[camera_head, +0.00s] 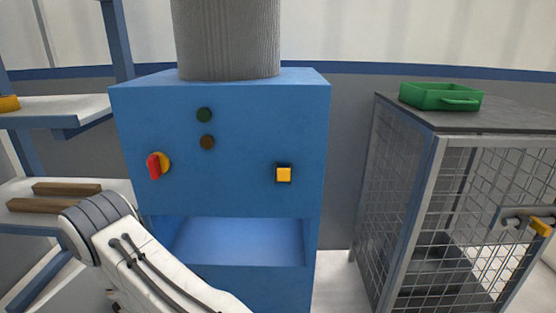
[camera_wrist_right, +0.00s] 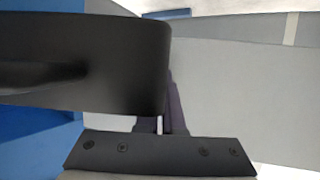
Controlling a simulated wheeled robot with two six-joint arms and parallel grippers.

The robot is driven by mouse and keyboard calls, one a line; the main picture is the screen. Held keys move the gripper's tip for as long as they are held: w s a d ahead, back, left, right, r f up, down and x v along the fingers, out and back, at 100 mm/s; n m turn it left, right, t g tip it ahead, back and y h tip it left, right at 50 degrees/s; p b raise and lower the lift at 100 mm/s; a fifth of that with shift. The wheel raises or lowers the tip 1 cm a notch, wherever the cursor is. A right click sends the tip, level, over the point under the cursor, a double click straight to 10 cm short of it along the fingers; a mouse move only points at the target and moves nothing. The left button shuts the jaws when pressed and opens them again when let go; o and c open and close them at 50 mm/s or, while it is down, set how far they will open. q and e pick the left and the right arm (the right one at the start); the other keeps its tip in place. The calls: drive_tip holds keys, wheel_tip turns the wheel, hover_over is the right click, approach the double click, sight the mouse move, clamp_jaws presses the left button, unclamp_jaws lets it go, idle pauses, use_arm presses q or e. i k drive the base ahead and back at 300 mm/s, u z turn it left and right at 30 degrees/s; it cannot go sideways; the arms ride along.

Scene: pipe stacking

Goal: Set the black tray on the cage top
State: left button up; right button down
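A large black shape with a rounded edge, which looks like the black tray (camera_wrist_right: 90,60), fills the upper left of the right wrist view, very close to the camera. My right gripper (camera_wrist_right: 165,122) shows there with its fingers close together at the tray's edge; it appears shut on the tray, though the contact is mostly hidden. The right gripper and this tray are not in the head view. The wire-mesh cage (camera_head: 418,192) stands at right in the head view, with a flat dark top (camera_head: 505,113). My left arm comes in at lower left; its gripper is not in view.
A green tray (camera_head: 440,97) with a handle sits on the cage top's left part; the top right of it is bare. A blue machine (camera_head: 240,125) with buttons and an open recess stands in the middle. Shelves (camera_head: 100,190) with brown bars are at left.

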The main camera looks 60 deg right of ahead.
sight(513, 109)
drive_tip(key=u, duration=0.1)
drive_tip(key=k, duration=1.55)
drive_tip(key=z, duration=0.9)
